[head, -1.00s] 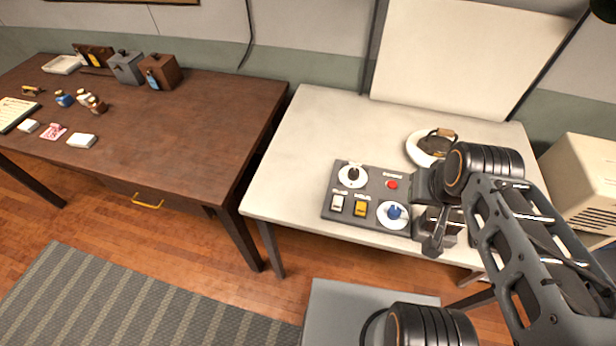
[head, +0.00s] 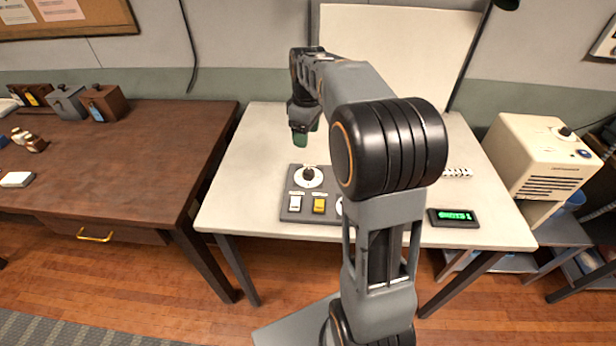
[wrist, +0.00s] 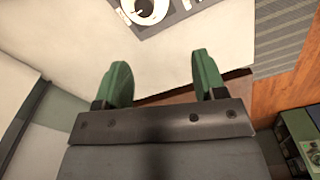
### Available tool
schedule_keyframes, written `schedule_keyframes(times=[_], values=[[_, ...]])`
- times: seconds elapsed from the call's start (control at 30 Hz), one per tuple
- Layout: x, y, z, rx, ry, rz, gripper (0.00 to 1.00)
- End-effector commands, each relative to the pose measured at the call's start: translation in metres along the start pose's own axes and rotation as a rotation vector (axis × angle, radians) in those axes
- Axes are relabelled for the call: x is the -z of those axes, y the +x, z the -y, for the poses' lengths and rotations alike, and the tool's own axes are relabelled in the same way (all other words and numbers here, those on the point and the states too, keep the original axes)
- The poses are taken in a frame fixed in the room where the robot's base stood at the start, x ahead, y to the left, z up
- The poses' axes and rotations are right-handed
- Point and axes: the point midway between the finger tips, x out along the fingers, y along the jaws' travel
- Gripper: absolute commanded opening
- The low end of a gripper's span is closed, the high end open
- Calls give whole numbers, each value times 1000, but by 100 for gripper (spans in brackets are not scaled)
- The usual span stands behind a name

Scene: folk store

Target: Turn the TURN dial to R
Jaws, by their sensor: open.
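A grey control panel (head: 318,217) lies on the white table. It bears a dark-knobbed dial on a white disc (head: 309,176), a white switch and a yellow switch (head: 319,206). Another white disc shows only at its edge, as my arm hides the panel's right part. My gripper (head: 305,136) has green fingers and is above the table, behind the panel. In the wrist view my gripper (wrist: 160,82) is open and empty. A dark knob on a white disc (wrist: 146,10) shows beyond the fingertips, apart from them. The dials' lettering is too small to read.
The white table (head: 240,190) has free room left of the panel. A small display with green characters (head: 455,217) lies at its right. A cream boxy appliance (head: 541,155) stands further right. A brown desk (head: 130,150) stands at the left.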

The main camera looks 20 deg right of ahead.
Motion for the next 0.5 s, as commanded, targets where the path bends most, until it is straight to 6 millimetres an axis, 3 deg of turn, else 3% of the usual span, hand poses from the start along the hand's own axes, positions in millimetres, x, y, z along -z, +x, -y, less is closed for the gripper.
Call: schedule_keyframes(times=[0.03,0.2,0.5], values=[[2,14,-12,18,-34,12,64],[6,31,-34,53,-121,30,64],[5,72,-38,67,-149,36,64]])
